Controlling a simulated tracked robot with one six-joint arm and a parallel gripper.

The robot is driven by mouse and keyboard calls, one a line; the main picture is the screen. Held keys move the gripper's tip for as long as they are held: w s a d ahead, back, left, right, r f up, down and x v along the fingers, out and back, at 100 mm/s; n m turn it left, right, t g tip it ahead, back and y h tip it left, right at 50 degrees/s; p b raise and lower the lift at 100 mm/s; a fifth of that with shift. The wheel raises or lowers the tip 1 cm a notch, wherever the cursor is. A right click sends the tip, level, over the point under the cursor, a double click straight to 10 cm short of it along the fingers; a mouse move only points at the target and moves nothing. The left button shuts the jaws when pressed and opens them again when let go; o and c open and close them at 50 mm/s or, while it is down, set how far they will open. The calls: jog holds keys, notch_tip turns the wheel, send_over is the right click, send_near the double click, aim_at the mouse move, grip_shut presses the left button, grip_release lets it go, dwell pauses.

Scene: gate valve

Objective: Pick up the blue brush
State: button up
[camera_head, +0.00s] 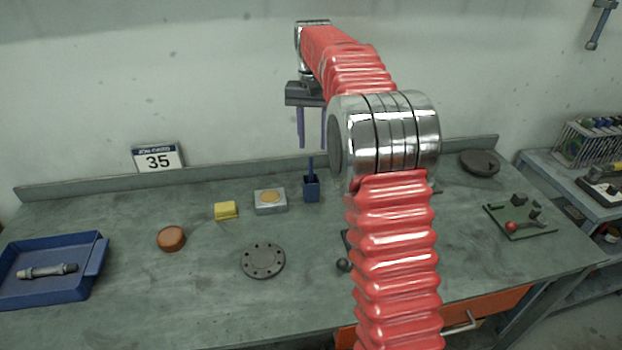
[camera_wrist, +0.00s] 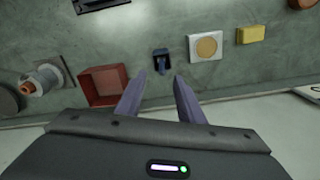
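The blue brush (camera_head: 310,165) stands upright in a small blue holder (camera_head: 311,189) near the back of the workbench; its thin handle sticks up. In the wrist view the holder with the brush (camera_wrist: 162,61) appears just beyond and between my fingertips. My gripper (camera_head: 312,146) is above the brush, pointing down, with its two purple-grey fingers apart and nothing between them. The fingers also show spread in the wrist view (camera_wrist: 160,76). The gripper does not appear to touch the brush.
A grey block with a yellow disc (camera_head: 270,201) and a yellow block (camera_head: 226,211) stand left of the holder. A red open box (camera_wrist: 104,86) is beside it in the wrist view. A flanged disc (camera_head: 263,260) lies in front. A blue tray (camera_head: 95,290) is at far left.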

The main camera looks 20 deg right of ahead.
aim_at(311, 169)
jog(key=shift+f, duration=2.65)
jog(key=shift+w+a+f, duration=0.1)
jog(key=shift+f, duration=1.2)
jog(key=shift+w+a+f, duration=0.1)
jog(key=shift+f, duration=1.2)
jog(key=shift+c, duration=0.3)
grip_shut()
